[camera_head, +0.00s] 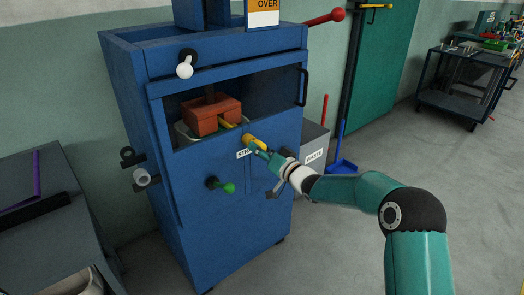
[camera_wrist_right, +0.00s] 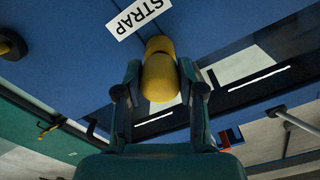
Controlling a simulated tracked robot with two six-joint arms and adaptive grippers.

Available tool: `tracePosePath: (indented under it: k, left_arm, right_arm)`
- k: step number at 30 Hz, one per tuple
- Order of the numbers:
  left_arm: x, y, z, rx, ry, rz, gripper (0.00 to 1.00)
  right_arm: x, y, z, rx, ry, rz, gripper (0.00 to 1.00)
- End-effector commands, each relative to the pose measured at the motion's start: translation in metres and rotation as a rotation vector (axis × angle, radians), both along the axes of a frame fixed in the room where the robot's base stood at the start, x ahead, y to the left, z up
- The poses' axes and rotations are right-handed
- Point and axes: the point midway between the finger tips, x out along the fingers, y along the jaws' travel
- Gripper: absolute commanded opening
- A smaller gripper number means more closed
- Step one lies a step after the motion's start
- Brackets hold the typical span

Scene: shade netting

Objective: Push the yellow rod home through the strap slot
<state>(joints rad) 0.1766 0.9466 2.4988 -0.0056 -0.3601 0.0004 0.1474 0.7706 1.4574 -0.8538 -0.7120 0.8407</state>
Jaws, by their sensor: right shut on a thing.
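The yellow rod (camera_head: 249,139) sticks out from the front of the blue cabinet, just above the STRAP label (camera_head: 243,154). In the right wrist view its rounded end (camera_wrist_right: 160,78) lies between the two fingers, with the label (camera_wrist_right: 137,16) beyond it. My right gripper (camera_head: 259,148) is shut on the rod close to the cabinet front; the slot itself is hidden. Inside the cabinet window, a yellow piece (camera_head: 228,124) shows beside an orange-red block (camera_head: 205,115); I cannot tell whether it is the rod's inner end. My left gripper is not in view.
The blue cabinet (camera_head: 190,220) carries a green knob (camera_head: 228,188), a white knob (camera_head: 184,70) and a red-ended lever (camera_head: 337,15). A grey bin (camera_head: 313,145) stands behind my right arm. A dark bench (camera_head: 40,225) is at the left.

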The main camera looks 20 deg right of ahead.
Motion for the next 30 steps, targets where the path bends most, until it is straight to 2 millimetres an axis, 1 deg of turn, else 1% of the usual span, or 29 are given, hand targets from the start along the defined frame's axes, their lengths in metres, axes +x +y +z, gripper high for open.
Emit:
tracePosePath:
  k: [14,26,27,29,30]
  left_arm:
    - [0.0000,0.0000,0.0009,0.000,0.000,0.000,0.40]
    - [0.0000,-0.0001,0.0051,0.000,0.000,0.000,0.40]
    - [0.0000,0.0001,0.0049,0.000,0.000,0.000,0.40]
    - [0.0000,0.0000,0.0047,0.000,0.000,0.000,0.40]
    - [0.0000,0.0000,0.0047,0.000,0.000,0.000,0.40]
  right_arm:
    - [0.0018,0.0007,0.0009,0.001,-0.002,0.000,0.00]
    - [0.0107,0.0044,0.0010,0.002,-0.002,0.001,0.00]
    - [0.0108,0.0043,0.0007,0.002,-0.002,0.000,0.42]
    - [0.0106,0.0043,0.0006,0.001,-0.002,0.000,0.52]
    - [0.0105,0.0043,0.0005,0.001,-0.002,0.000,0.58]
